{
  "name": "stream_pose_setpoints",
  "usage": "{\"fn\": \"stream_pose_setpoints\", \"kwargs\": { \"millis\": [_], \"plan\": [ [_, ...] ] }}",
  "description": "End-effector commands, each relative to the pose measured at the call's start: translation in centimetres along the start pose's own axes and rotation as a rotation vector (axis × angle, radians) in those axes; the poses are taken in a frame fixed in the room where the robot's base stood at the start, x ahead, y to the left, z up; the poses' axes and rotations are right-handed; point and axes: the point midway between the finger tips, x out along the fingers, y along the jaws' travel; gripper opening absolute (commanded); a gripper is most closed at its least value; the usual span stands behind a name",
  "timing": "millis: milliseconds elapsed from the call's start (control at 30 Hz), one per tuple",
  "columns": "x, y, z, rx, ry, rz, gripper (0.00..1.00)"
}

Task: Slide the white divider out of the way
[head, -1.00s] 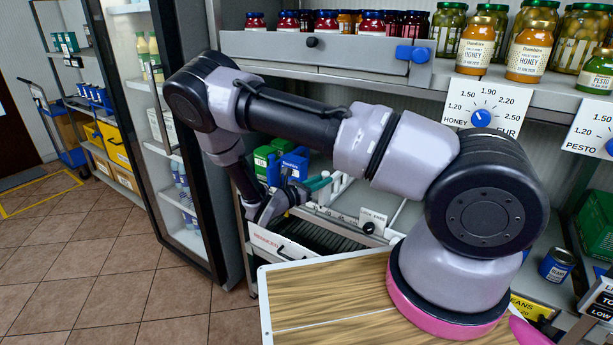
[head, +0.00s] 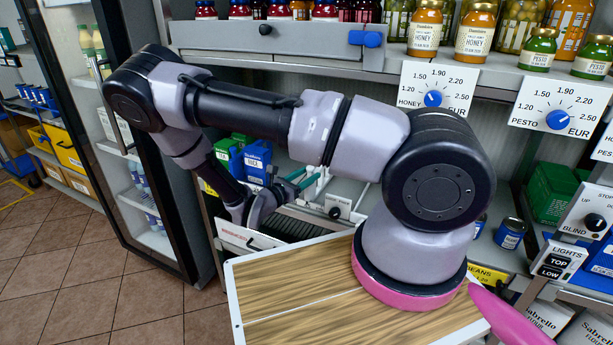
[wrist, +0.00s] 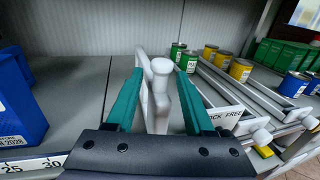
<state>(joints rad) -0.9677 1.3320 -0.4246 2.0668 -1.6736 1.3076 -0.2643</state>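The white divider (wrist: 143,85) stands upright on the grey shelf in the wrist view, with a rounded white post (wrist: 161,72) at its near end. My gripper (wrist: 160,72) has two teal fingers, one on each side of the post. They are apart, and I see narrow gaps between them and the post. In the head view my gripper (head: 310,178) reaches in at the front of the shelf, beside the blue box. The divider is hard to make out there.
Blue boxes (head: 257,160) and green boxes (head: 228,155) stand left of my gripper. Bare shelf (wrist: 75,90) lies between the blue box (wrist: 18,105) and the divider. On the right are a LOCK FREE label (wrist: 226,117), grey rails (wrist: 215,88) and several cans (wrist: 240,69).

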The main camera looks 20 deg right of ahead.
Motion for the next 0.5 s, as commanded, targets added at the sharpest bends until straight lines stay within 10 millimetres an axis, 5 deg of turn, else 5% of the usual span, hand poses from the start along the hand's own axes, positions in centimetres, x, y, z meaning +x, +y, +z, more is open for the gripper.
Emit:
{"fn": "stream_pose_setpoints", "kwargs": {
  "millis": [233,500],
  "plan": [
    [-1.4,0.1,0.0,0.002,0.001,0.003,0.53],
    [-6.8,0.1,0.0,0.002,0.001,0.004,0.53]
  ]
}}
